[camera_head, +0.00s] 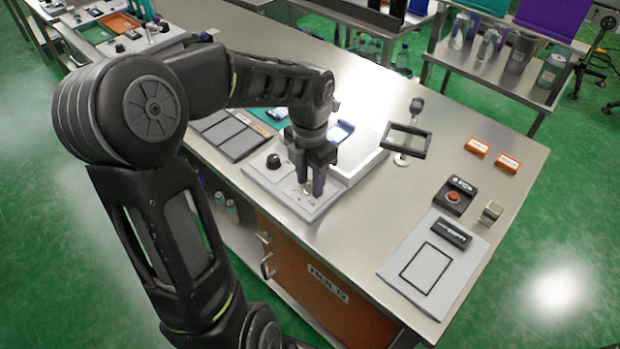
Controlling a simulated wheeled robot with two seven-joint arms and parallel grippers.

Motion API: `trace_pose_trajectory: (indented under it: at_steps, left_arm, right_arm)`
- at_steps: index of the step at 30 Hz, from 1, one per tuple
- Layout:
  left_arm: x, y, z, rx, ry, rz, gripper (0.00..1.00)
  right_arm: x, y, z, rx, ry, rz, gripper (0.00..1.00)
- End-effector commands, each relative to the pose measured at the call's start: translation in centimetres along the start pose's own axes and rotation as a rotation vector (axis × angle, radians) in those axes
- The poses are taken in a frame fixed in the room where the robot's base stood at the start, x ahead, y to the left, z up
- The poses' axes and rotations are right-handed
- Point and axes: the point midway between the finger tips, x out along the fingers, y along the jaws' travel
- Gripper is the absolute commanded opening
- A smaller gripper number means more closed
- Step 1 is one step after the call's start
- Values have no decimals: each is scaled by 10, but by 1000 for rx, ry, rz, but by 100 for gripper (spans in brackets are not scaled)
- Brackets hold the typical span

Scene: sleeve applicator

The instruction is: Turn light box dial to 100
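The light box (274,181) is a pale grey unit with a sloping front panel and a white top plate (362,155), standing near the table's left front edge. A round black dial (273,161) sits on the panel's left part; its scale is too small to read. My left gripper (309,189) points down over the panel, to the right of that dial and apart from it. Its two dark fingers are close to a small metallic part on the panel, mostly hidden between them. Whether they grip it cannot be told. My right gripper is not in view.
A framed magnifier (408,140) stands on the table (420,183) behind the box. At right are a black button box (455,195), a grey board (435,262) with a black outline, and two orange blocks (477,147).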

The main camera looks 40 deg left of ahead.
Motion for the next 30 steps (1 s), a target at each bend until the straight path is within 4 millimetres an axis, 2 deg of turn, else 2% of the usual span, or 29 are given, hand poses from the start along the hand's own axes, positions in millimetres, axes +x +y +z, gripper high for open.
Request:
trace_pose_trajectory:
  at_steps: [1, 13, 30]
  left_arm:
    - [0, 0, 0, 0, 0, 0, 32]
    - [0, 0, 0, 0, 0, 0, 0]
    - [0, 0, 0, 48, -2, 1, 0]
  right_arm:
    - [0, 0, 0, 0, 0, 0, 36]
    - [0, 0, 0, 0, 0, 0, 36]
    - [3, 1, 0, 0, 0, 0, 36]
